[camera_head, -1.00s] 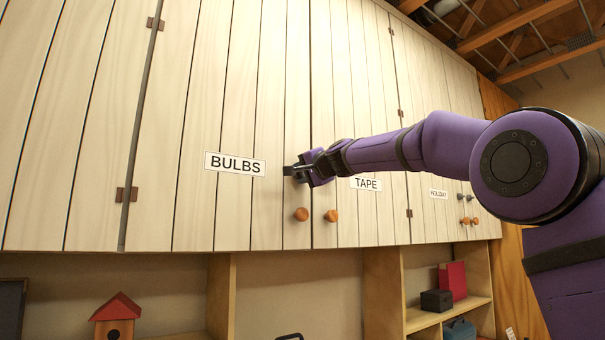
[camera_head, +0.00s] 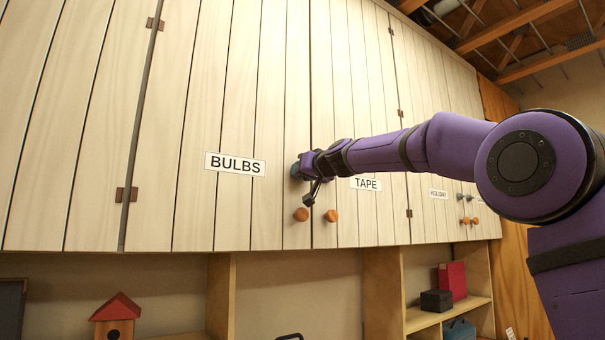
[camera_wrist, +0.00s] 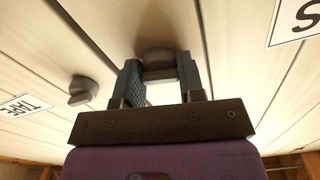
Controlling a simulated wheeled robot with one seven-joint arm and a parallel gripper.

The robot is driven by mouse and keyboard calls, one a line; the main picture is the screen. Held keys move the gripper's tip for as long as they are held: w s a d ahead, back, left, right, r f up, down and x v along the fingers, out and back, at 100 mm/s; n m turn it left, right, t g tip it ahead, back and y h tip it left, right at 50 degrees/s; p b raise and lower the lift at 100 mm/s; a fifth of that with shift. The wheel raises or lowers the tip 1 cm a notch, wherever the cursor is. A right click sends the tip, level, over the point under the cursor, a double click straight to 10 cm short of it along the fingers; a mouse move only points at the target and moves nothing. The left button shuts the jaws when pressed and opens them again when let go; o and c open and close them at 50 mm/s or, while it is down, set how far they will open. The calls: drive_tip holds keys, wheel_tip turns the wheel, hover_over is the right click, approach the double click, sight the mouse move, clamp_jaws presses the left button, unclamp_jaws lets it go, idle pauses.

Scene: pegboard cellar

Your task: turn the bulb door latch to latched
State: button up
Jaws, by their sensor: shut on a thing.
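The bulb door (camera_head: 222,120) is a pale plank cupboard door with a BULBS label (camera_head: 235,164), and it looks closed. My gripper (camera_head: 301,171) is at its right edge, above the round wooden knob (camera_head: 301,214). In the wrist view, the two fingers of my gripper (camera_wrist: 160,82) stand on either side of the grey bulb door latch (camera_wrist: 155,60) and are shut on it. In the head view the latch is mostly hidden by my gripper, and I cannot tell its exact angle.
The tape door (camera_head: 345,100) adjoins on the right, with its own wooden knob (camera_head: 331,216) and a grey latch (camera_wrist: 83,90) close to my gripper. Open shelves below hold a birdhouse (camera_head: 115,318), a dark box (camera_head: 436,300) and a red book (camera_head: 452,278).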

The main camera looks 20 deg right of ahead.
drive_tip(key=shift+n, duration=1.1)
drive_tip(key=o, duration=0.9)
drive_tip(key=v, duration=1)
drive_tip(key=shift+s+d, duration=0.15)
drive_tip(key=shift+s, duration=0.25)
